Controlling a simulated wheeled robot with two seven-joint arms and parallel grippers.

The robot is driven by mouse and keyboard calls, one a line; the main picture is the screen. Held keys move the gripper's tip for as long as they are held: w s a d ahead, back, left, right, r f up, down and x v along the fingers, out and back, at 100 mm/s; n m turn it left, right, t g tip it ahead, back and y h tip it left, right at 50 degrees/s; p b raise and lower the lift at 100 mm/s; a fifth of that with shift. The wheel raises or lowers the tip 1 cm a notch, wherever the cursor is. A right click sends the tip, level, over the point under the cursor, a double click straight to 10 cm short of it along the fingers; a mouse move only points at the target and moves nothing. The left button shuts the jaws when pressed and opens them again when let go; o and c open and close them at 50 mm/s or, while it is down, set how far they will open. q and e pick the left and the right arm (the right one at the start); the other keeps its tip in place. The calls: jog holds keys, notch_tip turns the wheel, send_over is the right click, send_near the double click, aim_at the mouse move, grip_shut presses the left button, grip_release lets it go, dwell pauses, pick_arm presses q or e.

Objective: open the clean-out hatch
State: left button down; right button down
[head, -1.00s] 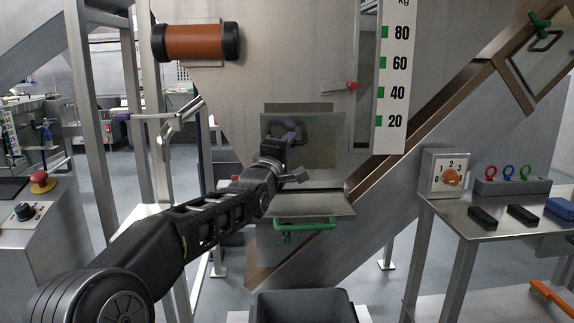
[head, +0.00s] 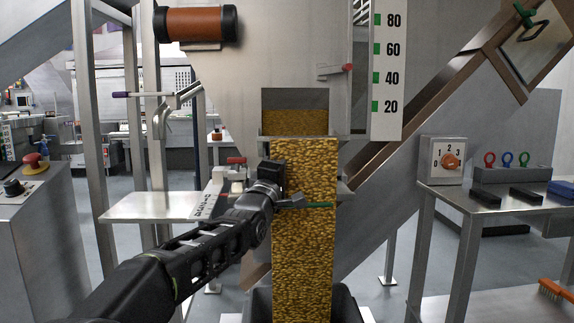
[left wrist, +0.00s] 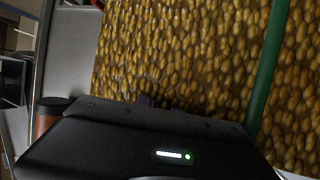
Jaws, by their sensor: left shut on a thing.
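The hatch opening (head: 294,98) in the hopper front is uncovered, with golden-brown chips (head: 305,165) showing inside. The chips pour over its lower edge in a broad stream toward the dark bin (head: 347,304) below. My left gripper (head: 289,201) is at the stream's left side, shut on the green handle (head: 318,205). The handle also shows as a green bar in the left wrist view (left wrist: 268,72), across the chips (left wrist: 185,50). The jaws' contact is not clearly seen, and the hatch panel is mostly hidden by the stream. My right gripper is not in view.
A steel table (head: 475,200) with a dial box (head: 447,160) stands at the right. A small steel shelf (head: 160,207) and upright posts stand at the left. A level scale (head: 388,75) and a red-tipped lever (head: 346,68) are above right.

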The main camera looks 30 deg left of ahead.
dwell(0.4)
pick_arm(q)
jog(key=c, duration=1.7)
grip_release()
jog(key=shift+s, duration=0.1)
jog(key=v, duration=0.7)
jog(key=shift+s+d+f, duration=0.1)
jog(key=shift+s, duration=0.25)
jog(key=shift+f, duration=0.1)
